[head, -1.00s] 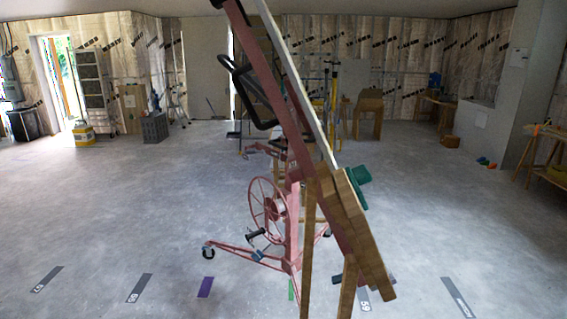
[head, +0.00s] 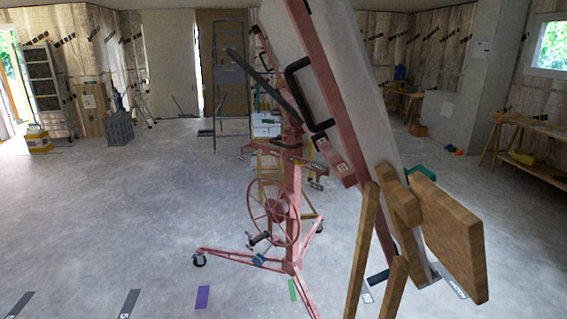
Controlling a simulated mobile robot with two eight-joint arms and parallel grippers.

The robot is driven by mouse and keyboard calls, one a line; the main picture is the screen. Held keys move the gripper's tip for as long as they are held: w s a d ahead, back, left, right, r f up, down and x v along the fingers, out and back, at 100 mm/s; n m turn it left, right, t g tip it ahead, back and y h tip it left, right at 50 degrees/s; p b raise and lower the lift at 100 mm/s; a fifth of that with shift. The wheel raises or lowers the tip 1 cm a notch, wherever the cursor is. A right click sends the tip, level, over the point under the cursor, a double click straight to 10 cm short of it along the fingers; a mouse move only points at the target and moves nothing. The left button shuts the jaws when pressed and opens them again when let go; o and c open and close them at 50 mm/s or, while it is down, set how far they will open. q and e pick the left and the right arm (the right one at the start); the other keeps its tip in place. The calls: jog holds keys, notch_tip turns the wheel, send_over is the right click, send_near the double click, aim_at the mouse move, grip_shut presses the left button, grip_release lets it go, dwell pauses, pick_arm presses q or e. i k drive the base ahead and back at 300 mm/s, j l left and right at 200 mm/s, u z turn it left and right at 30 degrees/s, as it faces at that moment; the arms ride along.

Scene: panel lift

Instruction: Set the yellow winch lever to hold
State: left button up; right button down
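The red panel lift (head: 291,215) stands on wheeled legs in the middle of the head view. Its spoked winch wheel (head: 251,213) faces me on the left side of the mast, with a dark crank grip (head: 259,238) at its lower rim. I cannot make out a yellow winch lever, so its setting cannot be told. A blue part (head: 258,260) sits low on a leg. A pale panel (head: 345,80) leans steeply on the lift's upper frame. Neither of my grippers is in view.
Wooden pieces (head: 455,240) stand close at the right, by the panel's lower end. A small yellow-and-white box (head: 38,140) and a grey crate (head: 119,128) are at the far left. A wooden bench (head: 530,140) is at the right.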

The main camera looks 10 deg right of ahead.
aim_at(299, 163)
jog(key=i+j, duration=0.15)
jog(key=j, duration=0.2)
jog(key=i+j, duration=0.15)
jog(key=j, duration=0.2)
jog(key=i+j, duration=0.15)
jog(key=j, duration=0.2)
jog(key=i+j, duration=0.35)
jog(key=i, duration=0.2)
jog(key=i+j+z, duration=0.1)
jog(key=i+j, duration=0.25)
jog(key=i, duration=0.25)
